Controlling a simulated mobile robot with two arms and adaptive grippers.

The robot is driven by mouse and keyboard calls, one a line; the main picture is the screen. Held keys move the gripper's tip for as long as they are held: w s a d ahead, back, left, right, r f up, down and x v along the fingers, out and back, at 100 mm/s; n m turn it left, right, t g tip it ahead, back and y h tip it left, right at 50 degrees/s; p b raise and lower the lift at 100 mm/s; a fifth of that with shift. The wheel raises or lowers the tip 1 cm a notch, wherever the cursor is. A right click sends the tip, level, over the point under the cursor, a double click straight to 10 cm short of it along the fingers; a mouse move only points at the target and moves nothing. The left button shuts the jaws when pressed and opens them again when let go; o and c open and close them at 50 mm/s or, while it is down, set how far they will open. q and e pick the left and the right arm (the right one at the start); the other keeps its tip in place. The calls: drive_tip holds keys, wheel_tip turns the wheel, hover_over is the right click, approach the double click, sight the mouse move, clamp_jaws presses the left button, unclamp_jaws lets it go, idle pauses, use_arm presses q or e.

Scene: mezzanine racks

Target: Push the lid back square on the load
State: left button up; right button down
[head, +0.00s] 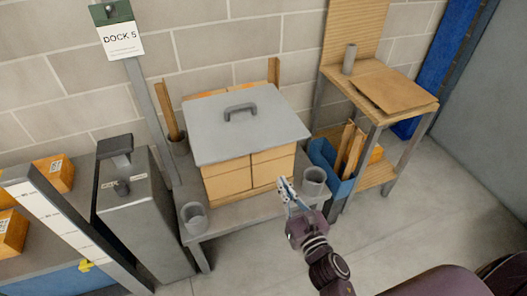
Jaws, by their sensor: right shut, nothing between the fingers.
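The lid (215,123) is a flat grey board with a dark handle (241,111) on top. It lies on the load (233,178), a stack of tan cartons on a low grey table (245,216). The lid looks shifted toward the front right, and a strip of tan carton shows along its back left edge. My right gripper (283,186) is shut and empty, in front of the load's lower right corner and below the lid's front edge. Whether it touches a carton I cannot tell. My left gripper is not in view.
Grey cups (193,217) and (314,181) stand at the table's front corners, with upright wooden sticks (167,111) behind. A blue bin (323,158) of wood strips and a wooden stand (403,91) are right. A grey cabinet (145,215) stands left. Floor at front right is clear.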

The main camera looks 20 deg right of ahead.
sight(264, 149)
drive_tip(key=w+p, duration=0.1)
drive_tip(key=w, duration=1)
drive_tip(key=shift+w+a+p, duration=0.2)
drive_tip(key=shift+w+p, duration=0.1)
drive_tip(key=shift+p, duration=0.1)
drive_tip(key=shift+w, duration=0.55)
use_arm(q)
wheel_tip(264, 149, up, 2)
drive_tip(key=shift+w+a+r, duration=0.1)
